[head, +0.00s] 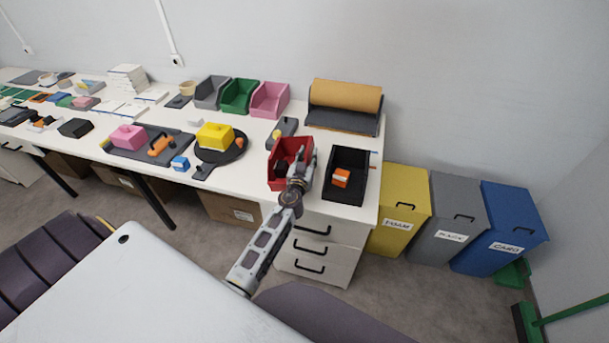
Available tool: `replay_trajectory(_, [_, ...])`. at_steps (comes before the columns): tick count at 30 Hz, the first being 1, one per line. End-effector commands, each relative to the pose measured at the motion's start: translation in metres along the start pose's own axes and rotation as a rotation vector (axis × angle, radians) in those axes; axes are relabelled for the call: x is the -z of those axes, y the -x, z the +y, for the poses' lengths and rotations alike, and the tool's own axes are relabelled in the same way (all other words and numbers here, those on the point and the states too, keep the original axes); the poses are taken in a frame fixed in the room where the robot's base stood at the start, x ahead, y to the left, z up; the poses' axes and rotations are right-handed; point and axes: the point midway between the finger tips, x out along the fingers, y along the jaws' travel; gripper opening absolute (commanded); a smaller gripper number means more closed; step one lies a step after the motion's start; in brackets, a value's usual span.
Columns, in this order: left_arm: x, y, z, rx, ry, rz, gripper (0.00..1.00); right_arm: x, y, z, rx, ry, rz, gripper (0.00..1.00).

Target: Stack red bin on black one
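The red bin (275,172) stands on the white table, to the left of the black bin (344,195), with a gap between them. The black bin holds a small orange and white item (341,178). My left gripper (304,160) is at the right side wall of the red bin, with its fingers reaching over that wall. It hides part of the bin's right side and inside. I cannot tell whether the fingers are closed on the wall. My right gripper is not in view.
Grey, green and pink bins (270,100) stand behind, to the left. A brown paper roll (345,95) lies at the back. A black plate (222,155) with a yellow block is left of the red bin. The table's right edge (380,160) is close to the black bin.

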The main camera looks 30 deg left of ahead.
Motion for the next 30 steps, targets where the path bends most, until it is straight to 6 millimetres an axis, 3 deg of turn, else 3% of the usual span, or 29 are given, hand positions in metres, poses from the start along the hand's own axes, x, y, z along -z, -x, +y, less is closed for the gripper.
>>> replay_trajectory(10, [-0.029,0.0,0.0,-0.001,-0.002,0.0,0.3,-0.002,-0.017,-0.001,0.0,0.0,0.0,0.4])
replay_trajectory(30, [-0.024,0.053,0.001,0.0,0.0,0.0,0.3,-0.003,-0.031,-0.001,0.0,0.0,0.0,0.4])
